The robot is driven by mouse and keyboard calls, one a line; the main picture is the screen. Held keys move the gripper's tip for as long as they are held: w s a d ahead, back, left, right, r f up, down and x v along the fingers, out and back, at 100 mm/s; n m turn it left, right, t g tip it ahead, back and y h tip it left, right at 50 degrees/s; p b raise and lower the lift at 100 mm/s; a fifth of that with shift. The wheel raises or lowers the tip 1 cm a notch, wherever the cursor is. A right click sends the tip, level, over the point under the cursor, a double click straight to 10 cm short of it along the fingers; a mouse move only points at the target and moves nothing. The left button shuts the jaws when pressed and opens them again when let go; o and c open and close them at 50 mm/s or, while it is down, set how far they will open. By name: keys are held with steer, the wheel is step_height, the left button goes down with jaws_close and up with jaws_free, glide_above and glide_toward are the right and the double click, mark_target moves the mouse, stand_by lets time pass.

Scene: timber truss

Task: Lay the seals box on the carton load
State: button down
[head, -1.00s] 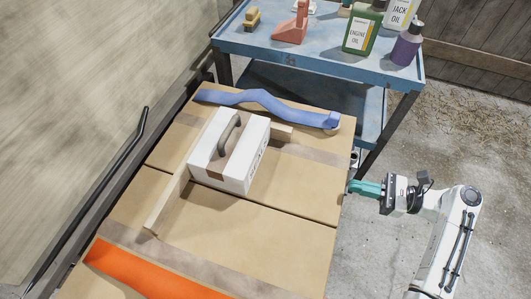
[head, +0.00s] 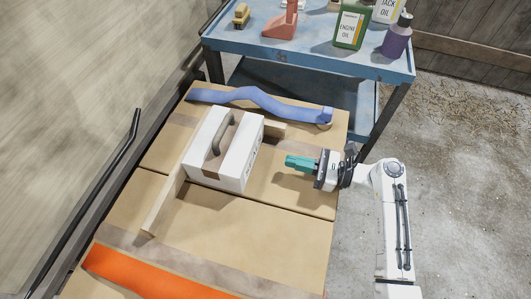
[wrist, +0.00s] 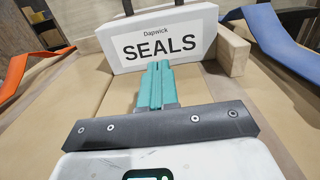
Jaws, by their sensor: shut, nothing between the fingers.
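The seals box (head: 222,165) is a white box with a dark handle on top. It rests on the carton load (head: 240,215), next to a wooden batten frame. In the wrist view its face reads "SEALS" (wrist: 160,45). My gripper (head: 288,162) has teal fingers pressed together with nothing between them. It is over the right part of the cartons, to the right of the box and apart from it. In the wrist view the closed fingers (wrist: 156,66) point at the labelled face. The box's underside is hidden.
Wooden battens (head: 165,200) lie left of and behind the box. A blue strap (head: 255,96) crosses the far cartons and an orange strap (head: 140,275) the near ones. A blue cart (head: 310,58) with bottles stands behind. Bare carton lies in front of the box.

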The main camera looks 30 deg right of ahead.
mark_target(254, 151)
steer(key=x, duration=0.8)
steer(key=shift+w+a, duration=0.1)
steer(key=shift+p+x, duration=0.65)
steer(key=shift+x, duration=0.35)
steer(key=shift+w+a+r, duration=0.1)
steer(key=shift+r, duration=0.1)
